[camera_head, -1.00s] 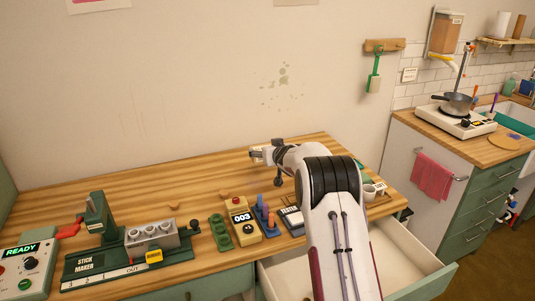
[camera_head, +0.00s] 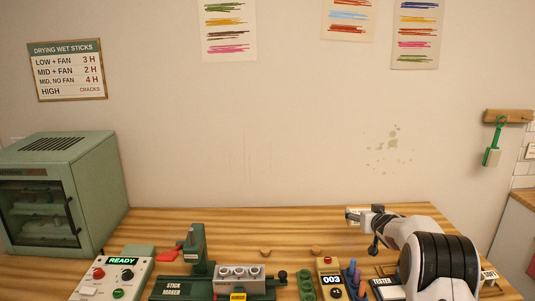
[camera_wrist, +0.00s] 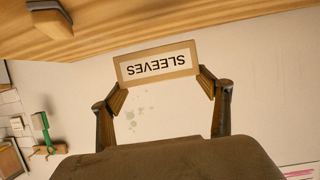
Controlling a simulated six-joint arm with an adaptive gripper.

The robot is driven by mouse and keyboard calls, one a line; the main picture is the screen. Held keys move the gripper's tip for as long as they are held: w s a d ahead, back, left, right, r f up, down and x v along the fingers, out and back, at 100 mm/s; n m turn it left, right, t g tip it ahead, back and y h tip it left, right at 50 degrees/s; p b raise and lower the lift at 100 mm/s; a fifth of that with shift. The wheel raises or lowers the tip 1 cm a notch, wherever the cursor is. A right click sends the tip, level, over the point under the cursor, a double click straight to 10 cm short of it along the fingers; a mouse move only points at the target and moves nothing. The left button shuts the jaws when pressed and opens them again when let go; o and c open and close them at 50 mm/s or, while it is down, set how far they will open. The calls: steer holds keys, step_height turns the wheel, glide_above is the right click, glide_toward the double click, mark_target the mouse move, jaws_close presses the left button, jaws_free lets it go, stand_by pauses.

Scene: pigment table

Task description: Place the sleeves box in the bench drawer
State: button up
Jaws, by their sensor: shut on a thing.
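The sleeves box (camera_wrist: 157,64) is a small tan box with a white label reading SLEEVES, upside down in the wrist view. My gripper (camera_wrist: 162,86) is shut on it, with one finger at each end of the box. In the head view my gripper (camera_head: 370,216) is above the back right of the wooden bench, and the box (camera_head: 354,214) shows small and pale at its tip. The bench drawer is out of view now.
The bench (camera_head: 290,228) carries a stick maker (camera_head: 190,284), a control panel reading READY (camera_head: 112,275), a counter reading 003 (camera_head: 330,280) and a tester (camera_head: 384,288). A green drying cabinet (camera_head: 58,195) stands at the left. The bench's back middle is mostly clear.

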steer(key=s+a+r+n+y, duration=0.1)
steer(key=s+a+r, duration=0.1)
steer(key=s+a, duration=1.7)
steer(key=s, duration=0.7)
steer(key=shift+s+a, duration=0.2)
steer(key=shift+s, duration=0.05)
steer(key=w+d, duration=0.3)
steer(key=w, duration=0.5)
steer(key=w+d, duration=0.2)
steer(key=w, duration=0.5)
steer(key=shift+m+h, duration=0.6)
steer(key=w+d, duration=0.4)
steer(key=d, duration=0.1)
steer(key=w+d+f, duration=0.1)
steer(key=w+d, duration=0.3)
steer(key=d, duration=0.1)
steer(key=w+d+f, duration=0.1)
steer(key=w+d, duration=0.3)
steer(key=d, duration=0.2)
